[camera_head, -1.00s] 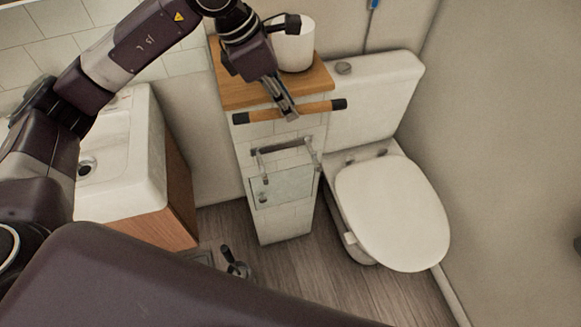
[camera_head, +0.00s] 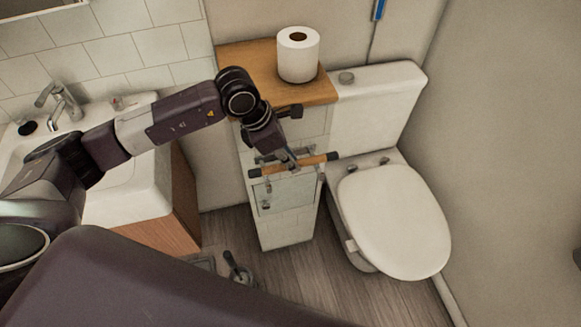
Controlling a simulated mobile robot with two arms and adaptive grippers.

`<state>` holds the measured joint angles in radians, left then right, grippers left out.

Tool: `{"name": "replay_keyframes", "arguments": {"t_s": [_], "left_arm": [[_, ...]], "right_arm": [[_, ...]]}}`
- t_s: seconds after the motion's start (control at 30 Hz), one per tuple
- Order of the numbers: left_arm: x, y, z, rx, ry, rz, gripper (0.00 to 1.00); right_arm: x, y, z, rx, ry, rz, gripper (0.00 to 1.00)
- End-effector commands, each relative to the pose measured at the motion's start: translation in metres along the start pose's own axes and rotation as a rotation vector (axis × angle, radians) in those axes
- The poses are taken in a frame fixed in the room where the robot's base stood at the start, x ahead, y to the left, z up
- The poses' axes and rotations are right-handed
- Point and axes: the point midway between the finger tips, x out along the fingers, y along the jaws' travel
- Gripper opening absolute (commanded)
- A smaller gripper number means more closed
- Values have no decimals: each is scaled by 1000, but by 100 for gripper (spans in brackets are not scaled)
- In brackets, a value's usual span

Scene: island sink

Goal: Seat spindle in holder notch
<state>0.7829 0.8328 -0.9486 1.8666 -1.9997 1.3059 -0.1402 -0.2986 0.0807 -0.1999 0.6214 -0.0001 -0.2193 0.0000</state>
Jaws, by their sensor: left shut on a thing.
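The spindle (camera_head: 312,161) is a tan wooden rod with dark ends. My left gripper (camera_head: 292,163) is shut on it near its middle. The spindle is roughly level, its right end slightly higher. It is in front of the holder (camera_head: 266,194), a metal bracket with a pale plate on the tiled pillar. The spindle and gripper cover the upper part of the holder, so the notches are mostly hidden. I cannot tell whether the spindle touches them. My right gripper is not in view.
A toilet paper roll (camera_head: 298,55) stands on the wooden shelf (camera_head: 238,72) above the pillar. The toilet (camera_head: 395,220) is close on the right, the sink (camera_head: 130,190) on the left. A toilet brush (camera_head: 238,268) stands on the floor.

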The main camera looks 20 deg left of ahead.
Motion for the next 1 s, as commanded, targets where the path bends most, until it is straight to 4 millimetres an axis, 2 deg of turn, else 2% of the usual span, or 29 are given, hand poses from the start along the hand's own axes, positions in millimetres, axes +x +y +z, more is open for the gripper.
{"name": "replay_keyframes", "arguments": {"t_s": [0.27, 0.6, 0.63, 0.77, 1.0], "left_arm": [[34, -1, -15, -1, 2, -2, 0], [39, 0, -17, 0, 1, -1, 0], [39, 0, -17, 0, 1, -1, 18], [38, 0, -16, 0, 1, -1, 32], [38, 0, -16, 0, 1, -1, 34]], "right_arm": [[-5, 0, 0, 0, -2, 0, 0], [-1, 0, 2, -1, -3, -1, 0], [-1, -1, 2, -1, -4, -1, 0], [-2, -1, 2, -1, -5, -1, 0], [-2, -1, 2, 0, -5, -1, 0]]}}
